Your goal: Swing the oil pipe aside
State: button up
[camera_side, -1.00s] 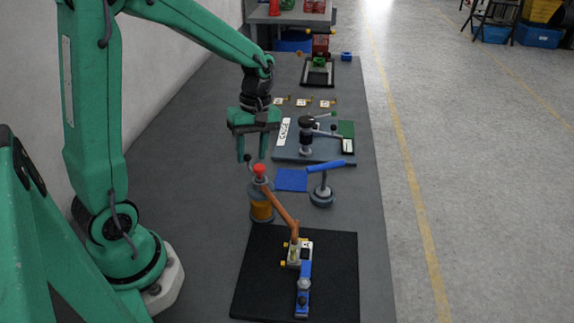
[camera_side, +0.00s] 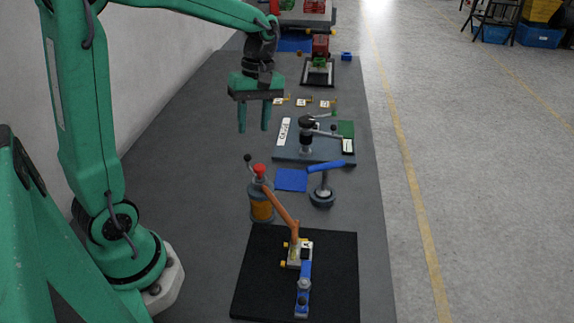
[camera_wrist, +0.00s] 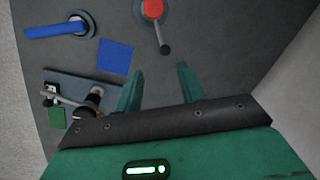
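The copper-coloured oil pipe (camera_side: 281,207) slopes from the top of the oil pot down to a small fixture (camera_side: 299,250) on the black mat (camera_side: 335,275). The pot has an orange band (camera_side: 262,211), a red cap (camera_side: 259,169) and a black-knobbed lever (camera_side: 248,158). My gripper (camera_side: 254,129) hangs above the table, beyond and higher than the pot, its fingers apart with nothing between them. In the wrist view, the open fingers (camera_wrist: 158,82) point towards the red cap (camera_wrist: 152,8) and black knob (camera_wrist: 165,48), clear of both. The pipe does not show there.
A gauge board (camera_side: 325,151) lies farther back. A blue bar (camera_side: 303,289) sits on the mat by the fixture.

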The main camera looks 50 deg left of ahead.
jog(key=s+d+r+m+t, duration=0.2)
jog(key=s+d+m+t, duration=0.1)
jog(key=s+m, duration=0.3)
jog(key=s+d+r+m+t, duration=0.2)
jog(key=s+d+m+t, duration=0.2)
jog(key=m, duration=0.5)
jog(key=shift+s+d+r+m+t, duration=0.15)
jog(key=shift+s+r+m+t, duration=0.2)
jog(key=shift+s, duration=0.75)
jog(key=shift+w+d, duration=0.1)
jog(key=shift+w, duration=0.05)
grip_shut()
jog(key=w+d+f+m+g+y, duration=0.1)
jog(key=w+d+f+g, duration=0.1)
jog(key=w+d+g, duration=0.6)
jog(key=w+d, duration=0.3)
jog(key=w, duration=0.3)
jog(key=shift+w+d+m, duration=0.25)
jog(key=shift+m, duration=0.1)
